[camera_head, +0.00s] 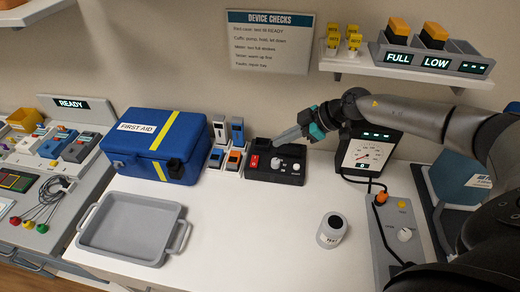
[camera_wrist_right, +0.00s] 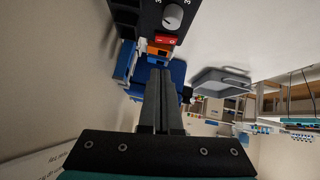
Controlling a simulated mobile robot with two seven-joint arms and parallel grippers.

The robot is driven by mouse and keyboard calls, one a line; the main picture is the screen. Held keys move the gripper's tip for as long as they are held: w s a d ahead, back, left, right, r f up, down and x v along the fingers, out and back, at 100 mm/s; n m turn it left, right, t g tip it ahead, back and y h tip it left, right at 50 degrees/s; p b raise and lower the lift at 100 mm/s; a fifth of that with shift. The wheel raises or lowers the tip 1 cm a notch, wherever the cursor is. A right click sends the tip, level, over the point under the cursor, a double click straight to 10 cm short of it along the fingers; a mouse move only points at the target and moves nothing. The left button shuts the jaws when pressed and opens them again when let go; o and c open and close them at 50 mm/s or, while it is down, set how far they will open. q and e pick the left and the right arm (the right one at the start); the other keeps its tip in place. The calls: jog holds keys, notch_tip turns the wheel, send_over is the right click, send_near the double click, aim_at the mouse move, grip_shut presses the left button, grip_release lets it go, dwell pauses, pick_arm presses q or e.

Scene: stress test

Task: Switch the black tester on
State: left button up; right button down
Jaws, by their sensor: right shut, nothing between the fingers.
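The black tester (camera_head: 290,178) stands on the white counter, right of the blue first aid case. It has a red rocker switch (camera_head: 254,161) at its left end, and white knobs. In the right wrist view the tester (camera_wrist_right: 140,16) is at the top edge, with the red switch (camera_wrist_right: 166,41) below a grey knob (camera_wrist_right: 172,17). My right gripper (camera_head: 276,142) is shut and empty, its fingertips over the tester's back part and apart from the switch as far as I can tell. Its fingers (camera_wrist_right: 160,74) show pressed together. The switch's position is too small to tell. My left gripper is not in view.
The first aid case (camera_head: 150,155) and several small meters (camera_head: 237,132) stand left of the tester. A gauge device (camera_head: 366,155) stands at its right. A grey tray (camera_head: 130,205) and a white jar (camera_head: 331,232) are in front. The counter's middle is clear.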

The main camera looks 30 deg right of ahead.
aim_at(253, 158)
jog(key=shift+s+d+f, duration=0.3)
jog(key=shift+d, duration=0.2)
jog(key=b+x, duration=0.2)
jog(key=x, duration=0.8)
jog(key=shift+w+d, duration=0.1)
jog(key=shift+w, duration=0.05)
jog(key=shift+f, duration=0.1)
jog(key=shift+w+d+f+m, duration=0.1)
jog(key=shift+d+f+m, duration=0.05)
jog(key=shift+f+m, duration=0.15)
dwell(0.4)
